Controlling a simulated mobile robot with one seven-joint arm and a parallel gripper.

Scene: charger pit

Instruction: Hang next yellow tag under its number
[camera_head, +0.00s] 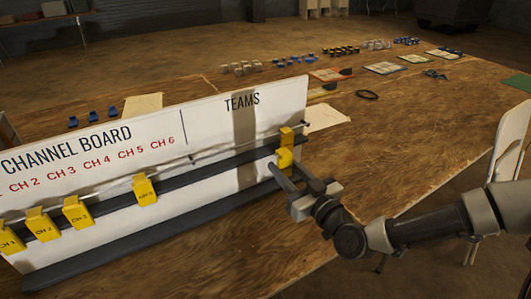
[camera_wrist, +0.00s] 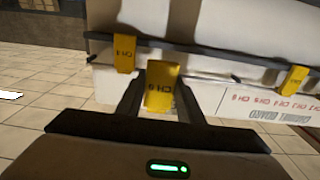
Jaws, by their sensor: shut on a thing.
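The white channel board (camera_head: 215,118) stands on the table with red channel numbers along it. Yellow tags hang on its dark rail: CH 1 (camera_head: 10,238), CH 2 (camera_head: 42,225), CH 3 (camera_head: 77,212), and one below CH 5 (camera_head: 145,190). A bare stretch of rail lies between CH 3 and that tag. Another yellow tag (camera_head: 287,136) hangs at the right end; it also shows in the wrist view (camera_wrist: 125,53). My gripper (camera_head: 280,172) is shut on a yellow tag (camera_wrist: 161,88) in front of the right end. Its number is too blurred to read.
The wooden table (camera_head: 400,150) is mostly clear right of the board. Small blocks (camera_head: 240,68), papers (camera_head: 385,68) and a dark ring (camera_head: 367,95) lie farther back. A white chair (camera_head: 510,140) stands at the right edge. A thin rod (camera_head: 215,150) runs along the board.

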